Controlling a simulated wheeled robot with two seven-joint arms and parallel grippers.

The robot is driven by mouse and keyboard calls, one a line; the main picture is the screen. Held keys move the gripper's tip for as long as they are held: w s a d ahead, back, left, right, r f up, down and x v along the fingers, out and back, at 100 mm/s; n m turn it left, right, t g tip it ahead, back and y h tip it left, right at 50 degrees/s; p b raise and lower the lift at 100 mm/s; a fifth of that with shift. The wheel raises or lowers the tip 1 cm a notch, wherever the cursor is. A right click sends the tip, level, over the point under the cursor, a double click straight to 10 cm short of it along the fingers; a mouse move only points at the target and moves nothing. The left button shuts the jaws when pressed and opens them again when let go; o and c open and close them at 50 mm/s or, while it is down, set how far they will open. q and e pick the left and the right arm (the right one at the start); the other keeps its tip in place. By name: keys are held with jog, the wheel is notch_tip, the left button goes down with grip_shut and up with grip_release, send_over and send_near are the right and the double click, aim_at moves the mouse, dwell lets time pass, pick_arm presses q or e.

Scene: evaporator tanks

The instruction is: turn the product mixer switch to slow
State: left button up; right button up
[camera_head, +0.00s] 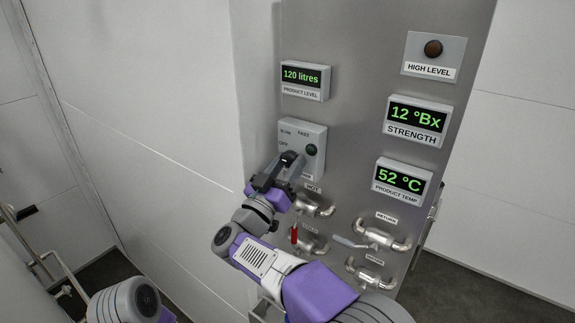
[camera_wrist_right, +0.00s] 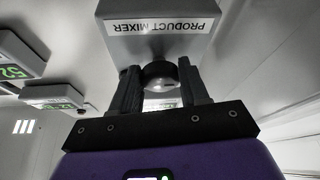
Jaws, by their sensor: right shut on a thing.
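The product mixer switch box (camera_head: 316,134) is a grey box on the steel panel, with SLOW, FAST and OFF marked on its face. A dark round part (camera_head: 311,149) shows on its right side. My right gripper (camera_head: 291,158) is at the lower left of that face and hides part of it. In the right wrist view, the box (camera_wrist_right: 160,44) carries an upside-down PRODUCT MIXER label. There my right gripper (camera_wrist_right: 163,88) has its fingers on both sides of a dark round knob (camera_wrist_right: 160,74) and is shut on it. I cannot tell where the knob points. My left gripper is out of view.
Displays for product level (camera_head: 305,81), strength (camera_head: 416,121) and product temperature (camera_head: 401,183) are on the panel. A high level lamp (camera_head: 433,48) is at top right. Pipes and a red-handled valve (camera_head: 294,235) stick out below the box, close to my right arm.

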jog(key=shift+c, duration=0.5)
jog(key=shift+a+f+m+g+h+b, duration=0.15)
jog(key=shift+m+g+h+b, duration=0.4)
jog(key=shift+m, duration=0.65)
jog(key=m+h+b, duration=0.1)
jog(key=m, duration=0.2)
jog(key=shift+w+g+b, duration=0.1)
jog(key=shift+g+b, duration=0.2)
jog(key=shift+g, duration=0.05)
jog(key=m+g+h, duration=0.1)
jog(key=m, duration=0.2)
jog(key=shift+a+m+h, duration=0.1)
jog(key=shift+m+h, duration=0.25)
jog(key=shift+m, duration=0.05)
jog(key=shift+m+g+h, duration=0.4)
jog(key=shift+m+g, duration=0.5)
jog(key=shift+m, duration=0.8)
jog(key=shift+r+m, duration=0.2)
jog(key=shift+m, duration=0.1)
jog(key=o, duration=1)
